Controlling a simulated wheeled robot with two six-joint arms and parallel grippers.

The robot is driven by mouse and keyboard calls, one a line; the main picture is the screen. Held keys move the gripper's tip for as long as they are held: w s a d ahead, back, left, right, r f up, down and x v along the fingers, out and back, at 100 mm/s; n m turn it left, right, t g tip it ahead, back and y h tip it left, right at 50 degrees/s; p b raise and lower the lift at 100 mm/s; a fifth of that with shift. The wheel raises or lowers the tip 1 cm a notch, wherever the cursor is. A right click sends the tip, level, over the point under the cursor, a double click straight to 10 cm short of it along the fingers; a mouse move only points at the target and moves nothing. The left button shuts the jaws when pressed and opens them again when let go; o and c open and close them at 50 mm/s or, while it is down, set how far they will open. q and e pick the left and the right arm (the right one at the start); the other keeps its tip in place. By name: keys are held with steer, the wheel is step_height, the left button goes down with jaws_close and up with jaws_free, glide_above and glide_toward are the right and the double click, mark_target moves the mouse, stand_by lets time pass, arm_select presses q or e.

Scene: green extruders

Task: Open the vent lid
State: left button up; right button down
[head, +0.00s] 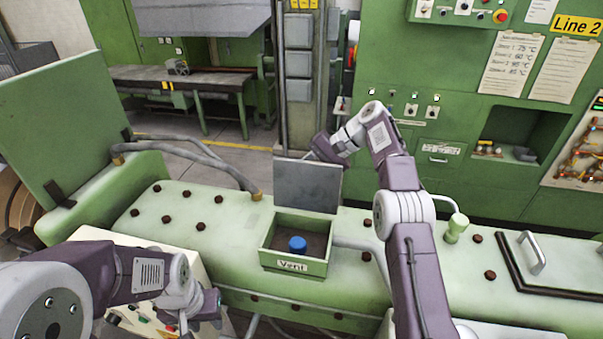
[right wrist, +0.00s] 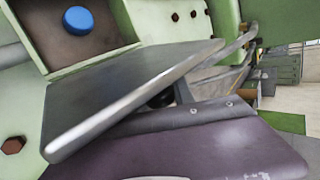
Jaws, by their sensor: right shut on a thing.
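The vent box (head: 293,266) is a green open-topped box labelled "Vent" on the extruder, with a blue knob (head: 297,244) inside. Its grey vent lid (head: 307,187) stands raised, nearly upright, at the back edge of the box. My right gripper (head: 322,150) is at the lid's upper edge, partly hidden behind it, and is shut on the lid. In the right wrist view the lid (right wrist: 130,90) lies along my purple finger, and the blue knob (right wrist: 78,20) shows beyond it. My left gripper (head: 208,312) is low at the left, over a control box; its jaw opening is unclear.
The green extruder body (head: 180,220) carries several brown bolts. Hoses (head: 205,160) rise left of the vent. A pale green knob post (head: 456,228) and a handled hatch (head: 560,262) are to the right. A tall green cabinet (head: 455,110) stands behind.

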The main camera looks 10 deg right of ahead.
steer(key=shift+w+f, duration=0.1)
stand_by(0.5)
steer(key=c, duration=1.1)
jaws_free()
